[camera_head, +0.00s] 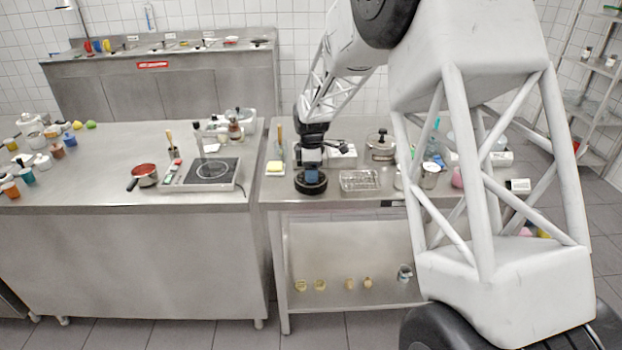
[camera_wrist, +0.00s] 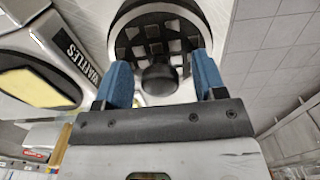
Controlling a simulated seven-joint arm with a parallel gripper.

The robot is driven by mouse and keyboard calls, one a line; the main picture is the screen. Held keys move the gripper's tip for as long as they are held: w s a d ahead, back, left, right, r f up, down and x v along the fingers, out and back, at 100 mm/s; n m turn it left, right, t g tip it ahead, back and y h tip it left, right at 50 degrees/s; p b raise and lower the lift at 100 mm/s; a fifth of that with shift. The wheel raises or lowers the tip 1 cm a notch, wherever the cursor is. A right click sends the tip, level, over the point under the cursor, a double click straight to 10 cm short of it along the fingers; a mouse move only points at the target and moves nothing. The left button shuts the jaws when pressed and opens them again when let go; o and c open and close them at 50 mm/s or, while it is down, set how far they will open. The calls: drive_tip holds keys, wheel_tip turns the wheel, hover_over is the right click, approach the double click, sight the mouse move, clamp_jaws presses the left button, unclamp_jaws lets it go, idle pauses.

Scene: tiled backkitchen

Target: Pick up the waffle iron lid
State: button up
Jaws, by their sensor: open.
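The waffle iron lid (camera_wrist: 155,24) is a round, dark piece with a light grid pattern and a pale rim in the wrist view. A dark round knob (camera_wrist: 158,77) stands out from it towards me. My gripper (camera_wrist: 162,66) is open, with one blue finger on each side of the knob; I cannot tell whether either touches it. In the head view my gripper (camera_head: 312,175) is low over the front left of the right-hand steel table, at a dark round disc (camera_head: 311,187) that looks like the lid. The gripper partly hides it.
A white piece lettered WAFFLES (camera_wrist: 79,52) with a yellow area lies beside the lid.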

drive_tip(key=c, duration=1.1)
drive_tip(key=shift+r, duration=0.1)
drive_tip(key=shift+r, duration=0.75)
wheel_tip(320, 180, up, 2)
drive_tip(key=s+d+r, duration=0.1)
drive_tip(key=s+d, duration=0.1)
drive_tip(key=s, duration=1.3)
drive_tip(key=shift+s+d+r, duration=0.2)
drive_tip(key=shift+s+d, duration=0.2)
drive_tip(key=shift+w, duration=0.15)
drive_tip(key=w+a+r, duration=0.1)
drive_tip(key=w+r, duration=0.2)
drive_tip(key=w, duration=1.2)
drive_tip(key=w+a+r, duration=0.1)
drive_tip(key=w+r, duration=0.3)
drive_tip(key=w, duration=1.2)
drive_tip(key=shift+a, duration=0.4)
